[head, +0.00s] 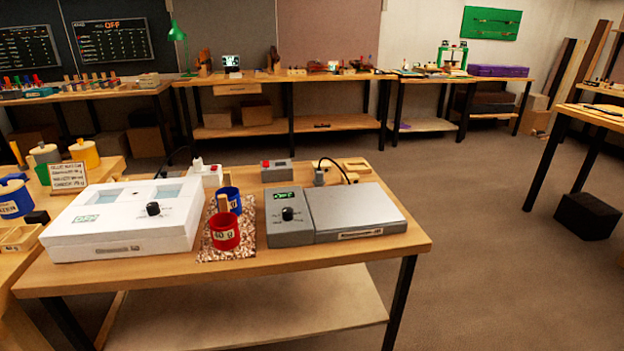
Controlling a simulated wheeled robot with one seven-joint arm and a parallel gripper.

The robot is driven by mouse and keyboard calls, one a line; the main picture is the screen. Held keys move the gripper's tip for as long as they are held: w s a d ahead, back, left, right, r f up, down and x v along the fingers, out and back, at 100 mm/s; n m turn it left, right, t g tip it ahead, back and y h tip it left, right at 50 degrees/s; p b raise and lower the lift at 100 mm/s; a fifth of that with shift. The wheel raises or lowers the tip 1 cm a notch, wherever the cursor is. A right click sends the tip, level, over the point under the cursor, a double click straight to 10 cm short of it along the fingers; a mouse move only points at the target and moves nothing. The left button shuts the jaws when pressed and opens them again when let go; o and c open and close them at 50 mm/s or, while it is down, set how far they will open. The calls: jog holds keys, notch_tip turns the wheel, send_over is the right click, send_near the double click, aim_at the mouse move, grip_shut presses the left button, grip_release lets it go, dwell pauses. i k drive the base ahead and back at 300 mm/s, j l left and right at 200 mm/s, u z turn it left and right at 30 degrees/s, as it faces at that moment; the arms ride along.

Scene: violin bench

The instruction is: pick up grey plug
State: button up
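A small grey plug (319,176) stands at the back of the near wooden bench (300,256), just behind the grey hot plate (355,210). A black cable (338,163) arches from near it to the right. I cannot tell whether the plug sits in a socket or rests on the bench. A white power strip (206,175) with a red part stands at the back, left of the plug. My gripper is not in view.
A white box-like device (125,217) fills the bench's left. A red cup (224,232) and a blue cup (233,199) stand on a speckled mat (205,248). A grey box with a red button (277,171) is left of the plug. Open floor (480,240) lies right.

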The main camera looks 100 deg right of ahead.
aim_at(318, 181)
jog(key=z, duration=2.95)
jog(key=u, duration=0.55)
jog(key=i+l+u, duration=0.25)
jog(key=l+u, duration=0.25)
jog(key=l, duration=0.15)
jog(key=l+u, duration=0.25)
jog(key=i+l, duration=0.1)
jog(key=l, duration=0.5)
jog(key=i+l+u, duration=0.1)
jog(key=l, duration=0.55)
